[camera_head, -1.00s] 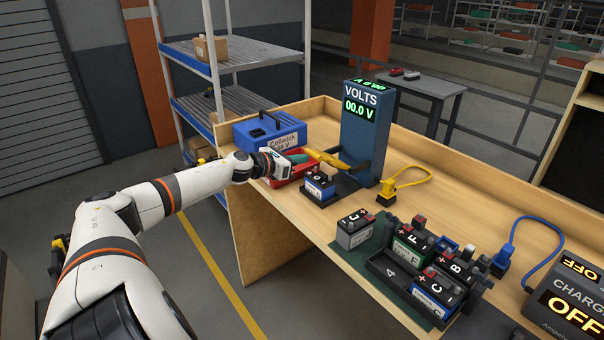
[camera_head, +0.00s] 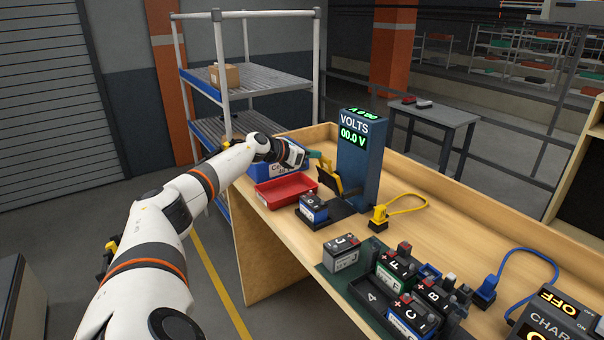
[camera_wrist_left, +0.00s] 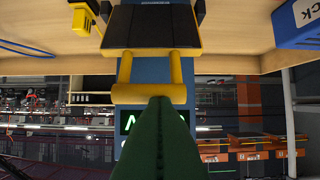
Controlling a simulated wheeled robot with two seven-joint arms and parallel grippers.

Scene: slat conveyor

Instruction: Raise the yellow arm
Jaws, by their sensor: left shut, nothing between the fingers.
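The yellow arm (camera_head: 338,185) is on the blue volt tester (camera_head: 357,165), which reads 00.0 V. It is swung up, with a black plate (camera_head: 328,180) steeply tilted between its bars. My left gripper (camera_head: 322,160), with green fingers, is at its upper end. In the left wrist view the shut fingers (camera_wrist_left: 158,102) are at the yellow crossbar (camera_wrist_left: 148,94), overlapping it; whether they touch I cannot tell. Nothing is between them. A blue battery (camera_head: 313,208) sits on the tester base below the raised arm. My right gripper is not in view.
A red tray (camera_head: 285,188) and a blue box (camera_head: 262,172) lie left of the tester. A yellow plug (camera_head: 379,214) with its cable is to the right. Several batteries and a black rack (camera_head: 372,296) stand at the front. The bench's back edge is raised.

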